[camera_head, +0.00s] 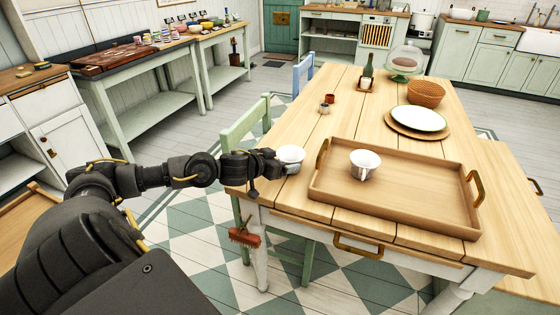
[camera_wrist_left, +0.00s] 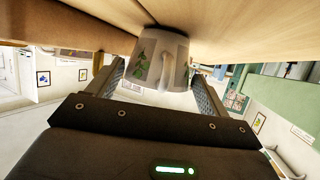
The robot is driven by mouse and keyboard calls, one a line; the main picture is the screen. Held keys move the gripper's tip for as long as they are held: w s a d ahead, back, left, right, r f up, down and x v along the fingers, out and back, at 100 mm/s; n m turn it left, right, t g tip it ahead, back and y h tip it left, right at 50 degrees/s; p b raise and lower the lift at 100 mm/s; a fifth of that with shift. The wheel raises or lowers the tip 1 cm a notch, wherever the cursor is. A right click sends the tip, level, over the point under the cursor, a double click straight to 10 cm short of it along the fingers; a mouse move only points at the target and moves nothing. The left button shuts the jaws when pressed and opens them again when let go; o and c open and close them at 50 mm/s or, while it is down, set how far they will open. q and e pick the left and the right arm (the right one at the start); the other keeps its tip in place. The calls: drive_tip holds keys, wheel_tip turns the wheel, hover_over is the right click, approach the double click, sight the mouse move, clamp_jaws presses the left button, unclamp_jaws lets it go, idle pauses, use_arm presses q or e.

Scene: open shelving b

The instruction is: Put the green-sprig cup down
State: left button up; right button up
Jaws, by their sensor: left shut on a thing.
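The green-sprig cup (camera_wrist_left: 158,62) is white with a green sprig print and a handle facing the camera in the left wrist view. My left gripper (camera_head: 278,160) is shut on it, with one finger on each side. In the head view this cup (camera_head: 291,155) is at the table's left edge, just left of the tray. The wooden tabletop (camera_wrist_left: 225,25) is close to the cup in the wrist view; I cannot tell whether they touch. My right gripper is not in view.
A wooden tray (camera_head: 410,206) with brass handles lies right of the gripper, with another white cup (camera_head: 364,163) in it. Behind are a small dark red cup (camera_head: 329,98), a white plate (camera_head: 418,118) and a wicker basket (camera_head: 426,93). Bare tabletop (camera_head: 300,125) lies behind the held cup.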

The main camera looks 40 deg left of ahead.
use_arm(q)
drive_tip(key=shift+f, duration=0.15)
drive_tip(key=o, duration=1.1)
drive_tip(key=shift+c, duration=0.2)
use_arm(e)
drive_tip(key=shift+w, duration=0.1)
use_arm(q)
drive_tip(key=shift+s, duration=0.1)
drive_tip(key=v, duration=1)
drive_tip(key=shift+s+p, duration=0.1)
drive_tip(key=shift+p, duration=0.3)
drive_tip(key=shift+v, duration=0.8)
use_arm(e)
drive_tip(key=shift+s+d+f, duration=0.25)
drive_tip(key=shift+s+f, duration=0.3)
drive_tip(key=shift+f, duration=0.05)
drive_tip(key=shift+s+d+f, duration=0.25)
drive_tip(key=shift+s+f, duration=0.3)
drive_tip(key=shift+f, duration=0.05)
